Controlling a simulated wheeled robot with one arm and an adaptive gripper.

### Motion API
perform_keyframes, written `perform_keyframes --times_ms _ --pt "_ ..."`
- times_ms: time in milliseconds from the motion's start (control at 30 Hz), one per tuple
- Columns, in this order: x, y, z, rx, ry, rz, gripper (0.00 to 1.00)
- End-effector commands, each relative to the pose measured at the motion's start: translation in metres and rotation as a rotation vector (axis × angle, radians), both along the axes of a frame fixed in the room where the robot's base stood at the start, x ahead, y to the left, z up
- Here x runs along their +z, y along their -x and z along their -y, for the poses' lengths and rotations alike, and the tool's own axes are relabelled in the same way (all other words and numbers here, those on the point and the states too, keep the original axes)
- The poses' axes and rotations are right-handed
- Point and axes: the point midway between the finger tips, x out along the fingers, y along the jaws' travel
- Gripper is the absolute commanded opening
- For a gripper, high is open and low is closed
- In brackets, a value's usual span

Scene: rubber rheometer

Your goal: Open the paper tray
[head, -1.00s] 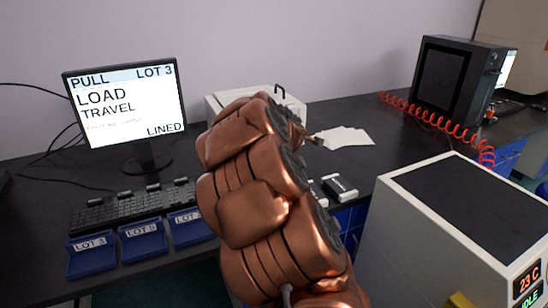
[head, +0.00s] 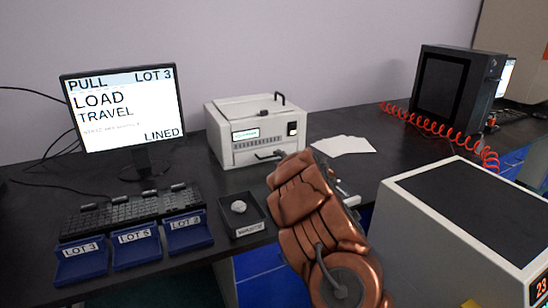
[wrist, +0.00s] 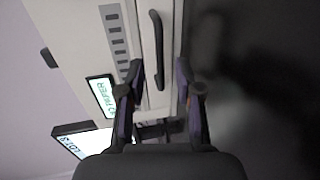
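The white printer (head: 262,128) stands on the dark bench with a small lit display and slots on its front. Its front shows sideways in the wrist view, with a black bar handle (wrist: 157,48) on a pale panel, which appears to be the paper tray front. The tray looks shut. My gripper (wrist: 159,66) is open, its two dark fingers apart. The handle's lower end lies between the fingertips in the wrist view; I see no contact and cannot tell the depth gap.
A small black tray (head: 256,222) holding a pale lump is left of my arm. A monitor (head: 125,108), keyboard (head: 130,210) and blue lot trays (head: 137,248) stand further left. White sheets (head: 344,145) lie right of the printer. A white machine (head: 440,205) stands at right.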

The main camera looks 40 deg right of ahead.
Motion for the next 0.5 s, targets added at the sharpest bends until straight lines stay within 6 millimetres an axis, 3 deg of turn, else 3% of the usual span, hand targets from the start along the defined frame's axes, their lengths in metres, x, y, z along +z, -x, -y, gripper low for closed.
perform_keyframes --times_ms 500 --pt "-0.008 -0.041 0.014 0.0 0.0 0.0 0.34"
